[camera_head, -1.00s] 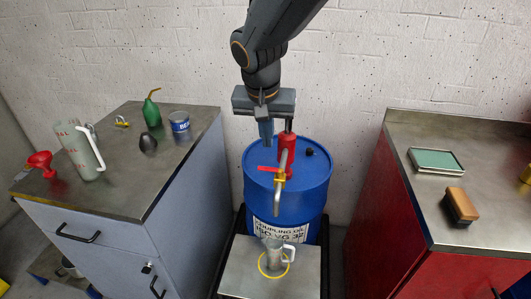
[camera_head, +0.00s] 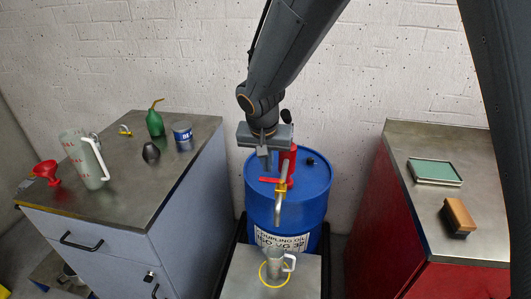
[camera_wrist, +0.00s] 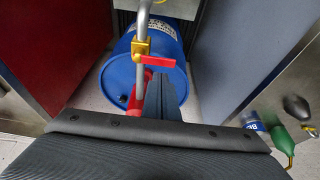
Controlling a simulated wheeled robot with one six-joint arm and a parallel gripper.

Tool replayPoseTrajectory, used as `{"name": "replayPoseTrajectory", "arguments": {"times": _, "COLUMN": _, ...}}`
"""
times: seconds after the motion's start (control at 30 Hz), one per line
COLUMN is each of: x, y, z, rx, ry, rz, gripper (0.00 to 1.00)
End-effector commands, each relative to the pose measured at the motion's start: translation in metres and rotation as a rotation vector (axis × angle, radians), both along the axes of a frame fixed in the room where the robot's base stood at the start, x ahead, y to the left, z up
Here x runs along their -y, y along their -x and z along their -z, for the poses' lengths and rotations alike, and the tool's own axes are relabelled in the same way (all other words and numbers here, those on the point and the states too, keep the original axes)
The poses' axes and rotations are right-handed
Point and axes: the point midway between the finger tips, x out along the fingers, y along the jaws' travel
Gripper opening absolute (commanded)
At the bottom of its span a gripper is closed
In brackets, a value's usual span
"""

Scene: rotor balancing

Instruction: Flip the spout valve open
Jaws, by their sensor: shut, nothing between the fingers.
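The blue oil drum (camera_head: 308,195) stands between the two cabinets with a red pump (camera_head: 289,160) on its lid. A curved metal spout (camera_head: 279,208) comes forward from the pump. On the spout is a yellow valve (camera_head: 281,187) with a red lever (camera_head: 268,180) sticking out to the left. My gripper (camera_head: 265,164) is shut and empty, pointing down just above and behind the lever. In the wrist view the closed fingers (camera_wrist: 160,88) appear close to the red lever (camera_wrist: 158,61); I cannot tell whether they touch. The yellow valve shows there too (camera_wrist: 140,48).
A metal jug (camera_head: 274,251) stands under the spout in a yellow ring on a metal plate (camera_head: 243,277). The left cabinet (camera_head: 118,205) holds a pitcher, red funnel, green oil can and blue tin. The right cabinet (camera_head: 412,215) holds a green-topped tray and a brush.

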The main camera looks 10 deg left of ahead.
Motion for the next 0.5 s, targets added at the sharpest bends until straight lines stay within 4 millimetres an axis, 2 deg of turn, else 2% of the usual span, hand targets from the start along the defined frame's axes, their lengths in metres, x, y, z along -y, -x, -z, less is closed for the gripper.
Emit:
{"name": "replayPoseTrajectory", "arguments": {"times": 0.2, "x": 0.000, "y": -0.007, "z": 0.021, "rx": 0.000, "ry": 0.000, "rz": 0.001, "gripper": 0.00}}
{"name": "replayPoseTrajectory", "arguments": {"times": 0.5, "x": 0.000, "y": -0.010, "z": 0.026, "rx": 0.001, "ry": -0.001, "rz": 0.001, "gripper": 0.00}}
